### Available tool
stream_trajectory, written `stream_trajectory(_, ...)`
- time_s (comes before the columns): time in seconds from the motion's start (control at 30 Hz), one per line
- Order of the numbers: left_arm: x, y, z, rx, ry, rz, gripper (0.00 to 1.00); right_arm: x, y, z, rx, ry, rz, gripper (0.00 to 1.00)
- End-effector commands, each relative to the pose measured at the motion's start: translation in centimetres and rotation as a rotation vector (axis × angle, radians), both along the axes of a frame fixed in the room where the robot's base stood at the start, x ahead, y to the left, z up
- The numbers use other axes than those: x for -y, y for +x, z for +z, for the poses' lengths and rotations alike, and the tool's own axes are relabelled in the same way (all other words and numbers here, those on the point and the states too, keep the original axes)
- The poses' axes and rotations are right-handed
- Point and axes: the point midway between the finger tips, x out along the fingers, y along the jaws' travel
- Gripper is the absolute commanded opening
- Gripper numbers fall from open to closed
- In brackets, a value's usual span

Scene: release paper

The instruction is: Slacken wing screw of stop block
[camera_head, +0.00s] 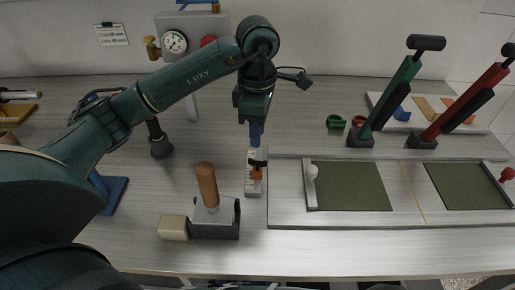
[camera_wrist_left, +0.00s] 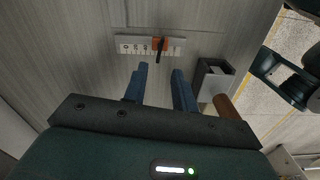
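The stop block (camera_head: 257,174) is a small orange block on a pale scale bar (camera_head: 252,188) lying on the bench. It also shows in the left wrist view (camera_wrist_left: 155,43), near the middle of the scale bar (camera_wrist_left: 130,47). A dark wing screw (camera_wrist_left: 160,52) sticks out from the block towards my fingers. My left gripper (camera_head: 256,142) points down just above the stop block. In the left wrist view its two blue fingers (camera_wrist_left: 160,70) are apart with nothing between them, and the block lies beyond their tips. My right gripper is not seen.
A grey holder (camera_head: 228,221) with a wooden-handled tool (camera_head: 207,186) and a cream block (camera_head: 173,228) stand left of the scale bar. Right of it is a metal plate (camera_head: 290,217) with green pads (camera_head: 348,186) and two long levers (camera_head: 391,95). A gauge box (camera_head: 190,25) stands behind.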

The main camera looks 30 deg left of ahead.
Motion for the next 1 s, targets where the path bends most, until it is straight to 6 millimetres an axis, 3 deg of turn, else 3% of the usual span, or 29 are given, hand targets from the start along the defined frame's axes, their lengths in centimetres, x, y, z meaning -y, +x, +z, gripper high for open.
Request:
stream_trajectory(0.13,0.0,0.1,3.0,0.005,0.000,0.000,0.27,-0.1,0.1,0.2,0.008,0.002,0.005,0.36)
stream_trajectory(0.3,0.0,0.1,4.7,0.002,0.001,0.000,0.27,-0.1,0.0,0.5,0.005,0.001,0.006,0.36)
stream_trajectory(1.0,0.0,0.0,5.1,-0.001,0.000,0.000,0.27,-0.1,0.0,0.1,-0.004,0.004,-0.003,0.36)
